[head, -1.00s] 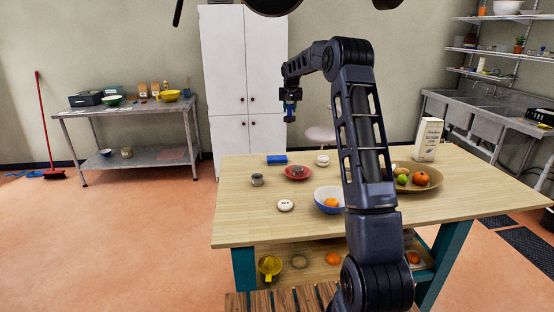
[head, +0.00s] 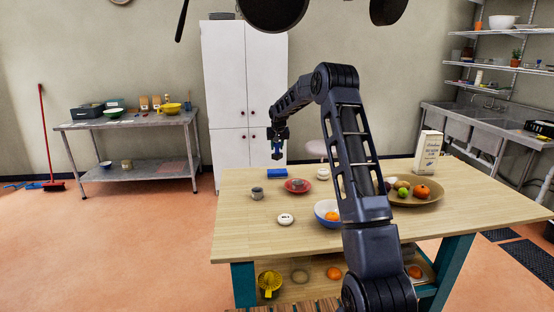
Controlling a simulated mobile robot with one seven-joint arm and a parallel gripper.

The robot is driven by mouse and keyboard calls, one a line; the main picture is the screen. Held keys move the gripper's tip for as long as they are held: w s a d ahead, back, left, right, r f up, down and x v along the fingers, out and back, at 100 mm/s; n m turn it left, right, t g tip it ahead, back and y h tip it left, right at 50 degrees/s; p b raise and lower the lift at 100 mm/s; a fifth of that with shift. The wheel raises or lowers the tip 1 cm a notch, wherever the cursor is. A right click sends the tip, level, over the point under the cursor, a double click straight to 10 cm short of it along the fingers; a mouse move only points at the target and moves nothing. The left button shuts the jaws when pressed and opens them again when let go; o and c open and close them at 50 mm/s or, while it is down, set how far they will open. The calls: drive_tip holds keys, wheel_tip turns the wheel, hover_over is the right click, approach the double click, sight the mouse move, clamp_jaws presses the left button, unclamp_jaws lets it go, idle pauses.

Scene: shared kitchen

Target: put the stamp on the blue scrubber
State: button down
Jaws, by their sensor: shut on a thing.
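The blue scrubber (head: 278,174) lies flat at the far left part of the wooden table (head: 240,215). My gripper (head: 277,152) points down, a little above the scrubber in the picture, with a small gap visible between them. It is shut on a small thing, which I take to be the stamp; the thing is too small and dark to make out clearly. A bluish patch shows at the gripper's lower end. Whether the gripper is straight over the scrubber or behind it I cannot tell.
Near the scrubber are a red plate (head: 297,188) with a small item on it, a grey cup (head: 257,193) and a white round item (head: 322,174). Another white round item (head: 285,219), a blue-white bowl (head: 324,208), a fruit dish (head: 432,200) and a carton (head: 428,150) stand farther off.

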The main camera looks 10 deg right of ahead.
sight(277, 153)
drive_tip(key=shift+f, duration=3.4)
drive_tip(key=shift+f, duration=0.1)
drive_tip(key=c, duration=1)
unclamp_jaws()
